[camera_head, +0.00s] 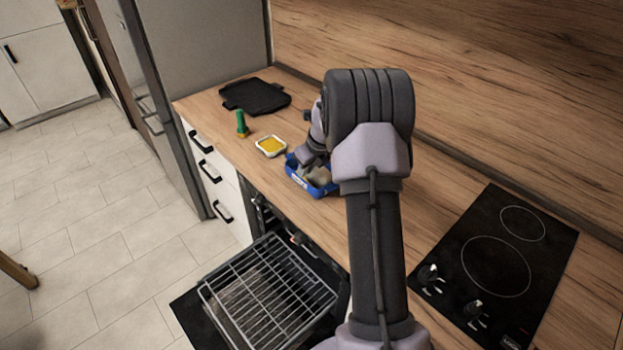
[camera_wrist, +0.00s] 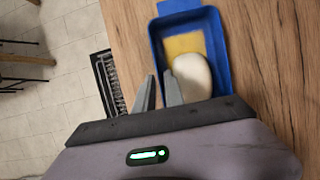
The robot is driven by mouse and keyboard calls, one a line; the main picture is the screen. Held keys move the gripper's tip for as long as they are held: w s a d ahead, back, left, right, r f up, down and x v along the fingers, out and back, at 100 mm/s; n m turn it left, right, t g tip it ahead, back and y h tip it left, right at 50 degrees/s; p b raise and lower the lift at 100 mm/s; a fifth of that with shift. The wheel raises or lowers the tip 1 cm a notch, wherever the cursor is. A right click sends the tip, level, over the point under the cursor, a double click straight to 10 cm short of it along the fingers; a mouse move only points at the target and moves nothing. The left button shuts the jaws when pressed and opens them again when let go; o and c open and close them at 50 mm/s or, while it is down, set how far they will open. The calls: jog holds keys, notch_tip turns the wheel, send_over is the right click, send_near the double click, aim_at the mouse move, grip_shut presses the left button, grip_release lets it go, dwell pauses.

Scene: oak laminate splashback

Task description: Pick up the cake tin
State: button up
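A blue rectangular tin (camera_head: 325,190) stands on the oak worktop near its front edge. It is the likeliest cake tin, though the pictures do not name it. In the wrist view the blue tin (camera_wrist: 222,62) holds a flat yellow piece (camera_wrist: 184,44) and a rounded cream-coloured thing (camera_wrist: 192,76). My arm hides part of the tin in the head view.
A small white dish with yellow contents (camera_head: 271,146), a green-and-yellow item (camera_head: 242,124) and a black tray (camera_head: 255,96) stand left of the tin. A black hob (camera_head: 497,262) lies to the right. Below, the oven is open with its wire rack (camera_head: 268,290) out.

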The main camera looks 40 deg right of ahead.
jog(key=b+x, duration=0.1)
jog(key=x, duration=0.2)
jog(key=b+x, duration=0.1)
jog(key=x, duration=0.2)
jog(key=shift+w+a+r, duration=0.15)
jog(key=shift+w+a, duration=0.1)
jog(key=shift+s+r, duration=0.1)
jog(key=shift+r, duration=0.1)
jog(key=shift+c, duration=0.4)
grip_shut()
dwell(0.3)
